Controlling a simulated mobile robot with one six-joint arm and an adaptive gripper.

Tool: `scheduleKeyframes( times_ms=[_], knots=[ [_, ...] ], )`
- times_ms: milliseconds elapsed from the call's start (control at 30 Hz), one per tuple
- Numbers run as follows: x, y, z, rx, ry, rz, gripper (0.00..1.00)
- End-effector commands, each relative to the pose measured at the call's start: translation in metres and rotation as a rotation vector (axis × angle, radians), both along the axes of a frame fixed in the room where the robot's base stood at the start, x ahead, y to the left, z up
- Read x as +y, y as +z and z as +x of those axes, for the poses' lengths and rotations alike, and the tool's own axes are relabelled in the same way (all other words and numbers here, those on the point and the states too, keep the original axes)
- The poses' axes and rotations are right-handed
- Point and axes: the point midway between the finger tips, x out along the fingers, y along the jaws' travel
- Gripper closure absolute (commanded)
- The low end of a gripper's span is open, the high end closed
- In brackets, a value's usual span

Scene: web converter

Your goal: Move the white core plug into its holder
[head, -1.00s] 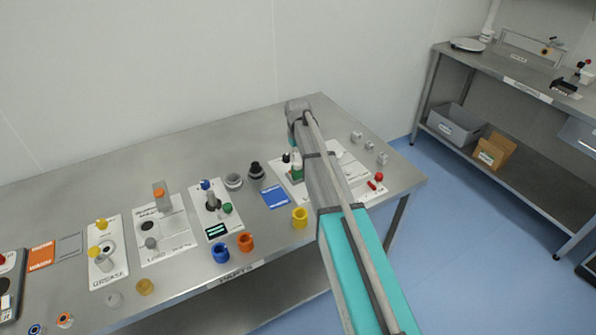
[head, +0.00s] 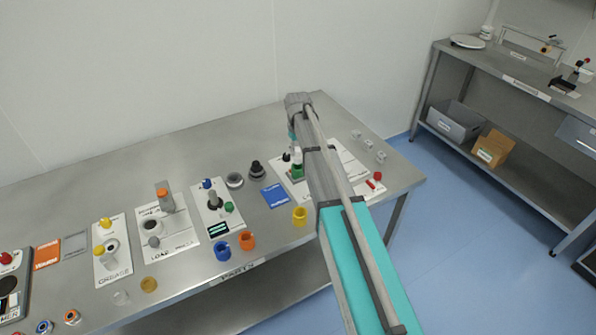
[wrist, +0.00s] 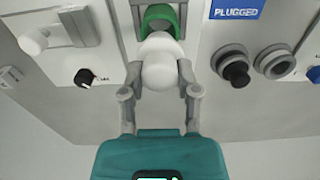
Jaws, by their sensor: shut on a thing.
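The white core plug (wrist: 162,68) is between the two fingers of my gripper (wrist: 161,88) in the wrist view, and the gripper is shut on it. A green ring-shaped holder (wrist: 159,18) shows just beyond the plug at the top of that view. The plug overlaps the holder's near edge in the picture; I cannot tell whether it is inside it or touching. In the head view the green part (head: 297,172) stands on a white board at the right end of the table, beside my arm, which hides much of that area.
A blue card (head: 277,197), a black knob-like part (head: 257,170) and a grey ring (head: 235,180) are left of the board. A yellow cup (head: 300,217) stands near the front edge. Small grey blocks (head: 368,145) are right of my arm. The back of the table is clear.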

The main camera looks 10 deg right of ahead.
Motion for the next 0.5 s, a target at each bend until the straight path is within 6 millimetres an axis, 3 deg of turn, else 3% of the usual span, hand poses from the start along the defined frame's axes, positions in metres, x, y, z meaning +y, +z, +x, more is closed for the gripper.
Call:
scheduleKeyframes(
  times_ms=[500],
  knots=[
    [0.000,0.032,0.000,0.000,0.000,0.000,1.00]
  ],
)
